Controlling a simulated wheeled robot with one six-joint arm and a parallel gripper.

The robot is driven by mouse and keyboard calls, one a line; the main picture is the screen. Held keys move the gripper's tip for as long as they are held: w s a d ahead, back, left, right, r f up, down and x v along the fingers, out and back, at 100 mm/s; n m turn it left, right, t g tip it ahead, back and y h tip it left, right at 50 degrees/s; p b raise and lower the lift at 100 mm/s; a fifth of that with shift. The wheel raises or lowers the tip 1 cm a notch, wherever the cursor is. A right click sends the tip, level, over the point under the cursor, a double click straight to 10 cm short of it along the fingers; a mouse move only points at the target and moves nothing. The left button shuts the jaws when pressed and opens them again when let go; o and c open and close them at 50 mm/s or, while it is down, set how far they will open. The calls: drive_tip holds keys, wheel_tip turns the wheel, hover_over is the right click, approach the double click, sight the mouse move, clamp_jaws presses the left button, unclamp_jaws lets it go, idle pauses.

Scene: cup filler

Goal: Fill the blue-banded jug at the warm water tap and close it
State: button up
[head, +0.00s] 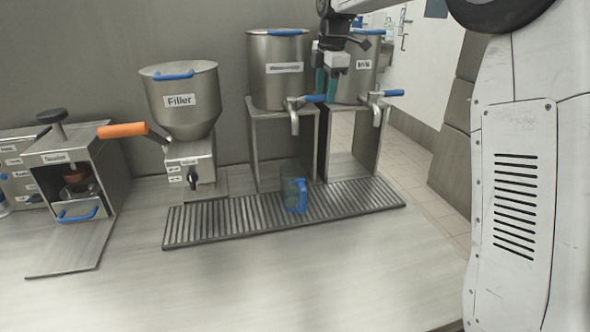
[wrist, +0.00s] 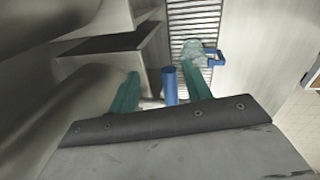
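A clear jug (head: 290,190) with a blue handle stands upright on the drip tray (head: 228,226), below the left tank's tap (head: 294,118). That tap has a blue lever (head: 314,98). The tank's label is too small to read. My gripper (head: 327,86) is above the lever, pointing down, with teal fingers apart. In the wrist view, the blue lever (wrist: 169,86) shows between my open fingers (wrist: 163,90); I cannot tell whether they touch it. The jug (wrist: 194,50) shows beyond the right finger, partly hidden. Its fill level is unclear.
A second tank (head: 356,80) with a blue-lever tap (head: 386,94) stands close on the right. A filler (head: 182,105) with an orange handle and a sealer (head: 76,180) stand to the left. The front of the table (head: 250,290) is clear.

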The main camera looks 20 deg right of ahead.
drive_tip(key=v, duration=0.8)
drive_tip(key=shift+f, duration=0.1)
idle(1.4)
